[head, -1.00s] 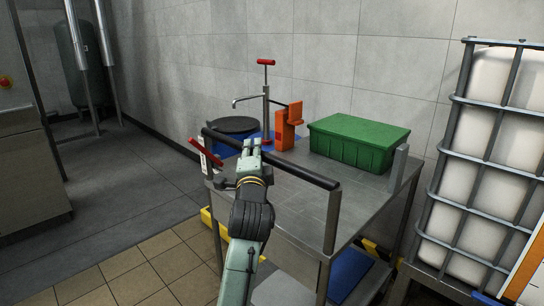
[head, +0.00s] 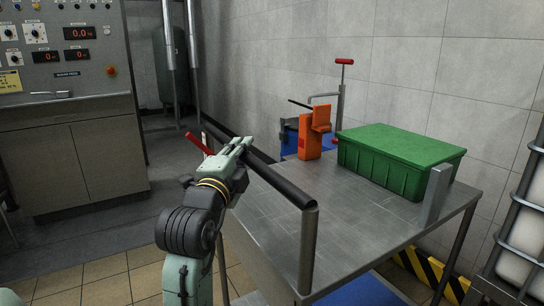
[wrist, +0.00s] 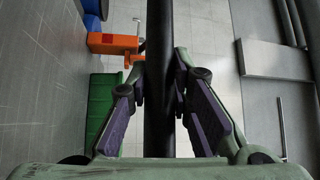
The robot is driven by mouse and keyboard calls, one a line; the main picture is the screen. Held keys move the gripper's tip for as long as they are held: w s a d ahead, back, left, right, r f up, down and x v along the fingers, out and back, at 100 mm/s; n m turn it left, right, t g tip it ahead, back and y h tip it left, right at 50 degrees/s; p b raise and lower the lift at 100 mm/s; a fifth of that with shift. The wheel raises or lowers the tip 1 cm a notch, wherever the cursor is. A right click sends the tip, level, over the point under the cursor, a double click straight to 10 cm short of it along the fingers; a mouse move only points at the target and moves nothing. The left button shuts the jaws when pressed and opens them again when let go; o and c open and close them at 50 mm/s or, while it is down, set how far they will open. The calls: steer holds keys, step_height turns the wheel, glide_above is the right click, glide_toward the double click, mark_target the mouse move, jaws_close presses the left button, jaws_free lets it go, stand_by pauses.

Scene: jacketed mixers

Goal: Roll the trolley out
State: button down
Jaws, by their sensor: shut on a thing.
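The steel trolley (head: 345,218) stands beside the tiled wall, its flat top toward me. Its black push bar (head: 284,184) runs along the near left side. My gripper (head: 243,146) is closed around the bar toward its far end; the wrist view shows a finger on each side of the bar (wrist: 160,120). A green crate (head: 400,158) sits on the trolley top, with an orange block-like thing (head: 310,135) behind it. The trolley's wheels are out of view.
A control cabinet (head: 85,140) stands at the left. A white caged tank (head: 525,235) is close at the right edge. A yellow-black striped edge (head: 440,275) lies low by the wall. A red-handled pump (head: 343,85) stands behind. Floor shows between cabinet and trolley.

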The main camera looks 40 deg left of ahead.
steer(key=s+a+b, duration=0.2)
steer(key=s, duration=0.5)
steer(key=shift+s+a, duration=0.2)
steer(key=shift+a, duration=0.15)
steer(key=c, duration=1.4)
jaws_free()
steer(key=shift+c, duration=0.2)
steer(key=v, duration=1.2)
